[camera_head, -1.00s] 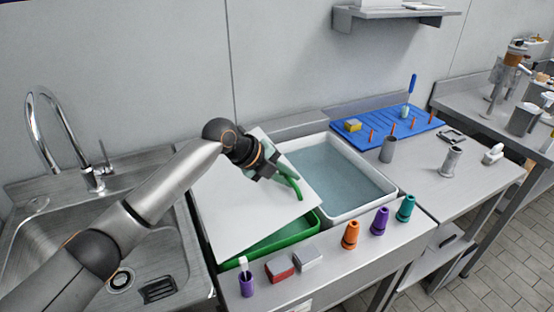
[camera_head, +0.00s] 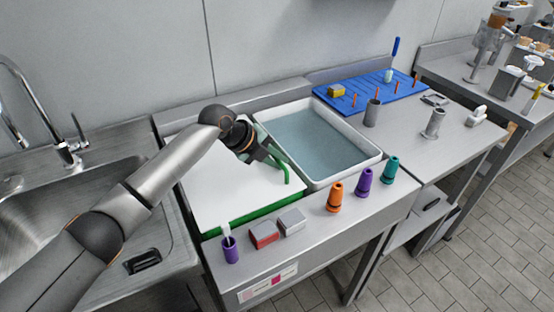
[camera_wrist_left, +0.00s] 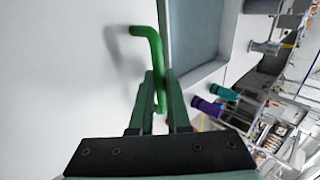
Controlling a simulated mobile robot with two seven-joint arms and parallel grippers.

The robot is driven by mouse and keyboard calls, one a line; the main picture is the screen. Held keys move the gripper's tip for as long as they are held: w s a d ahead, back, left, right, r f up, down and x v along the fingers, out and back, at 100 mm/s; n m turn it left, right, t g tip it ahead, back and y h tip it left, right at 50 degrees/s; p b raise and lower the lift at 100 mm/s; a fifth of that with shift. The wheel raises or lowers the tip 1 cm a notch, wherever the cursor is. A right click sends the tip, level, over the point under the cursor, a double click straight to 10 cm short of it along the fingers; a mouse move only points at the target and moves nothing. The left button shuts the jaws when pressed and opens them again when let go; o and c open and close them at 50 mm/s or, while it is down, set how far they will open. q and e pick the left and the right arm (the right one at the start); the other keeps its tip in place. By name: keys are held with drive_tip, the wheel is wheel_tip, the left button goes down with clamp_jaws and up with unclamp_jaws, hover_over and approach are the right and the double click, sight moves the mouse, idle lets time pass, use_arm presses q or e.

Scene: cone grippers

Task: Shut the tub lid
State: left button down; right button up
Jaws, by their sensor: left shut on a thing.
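The white lid (camera_head: 232,195) lies about level over the green tub (camera_head: 255,213). Only a thin green strip of the tub shows along the lid's front edge. I see no clear gap there; the back and left edges are partly hidden by my arm. My left gripper (camera_head: 272,158) is shut on the lid's green handle (camera_head: 286,174), near the lid's right side. In the left wrist view, the fingers (camera_wrist_left: 161,92) close around the handle (camera_wrist_left: 152,38), with the white lid (camera_wrist_left: 60,70) beneath. My right gripper is not in view.
A white basin of water (camera_head: 365,168) stands right beside the tub. In front are a purple holder (camera_head: 231,252), a red block (camera_head: 264,236), a grey block (camera_head: 292,221) and orange (camera_head: 335,198), purple (camera_head: 363,184) and teal cones (camera_head: 391,170). A sink (camera_head: 60,220) lies left.

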use_arm(q)
drive_tip(key=shift+s+d+f, duration=0.1)
drive_tip(key=shift+f, duration=0.15)
drive_tip(key=c, duration=1)
unclamp_jaws()
drive_tip(key=shift+f, duration=0.1)
drive_tip(key=shift+o, duration=0.6)
drive_tip(key=shift+f, duration=0.2)
drive_tip(key=v, duration=1.3)
drive_tip(key=shift+d+r, duration=0.2)
drive_tip(key=shift+r, duration=0.05)
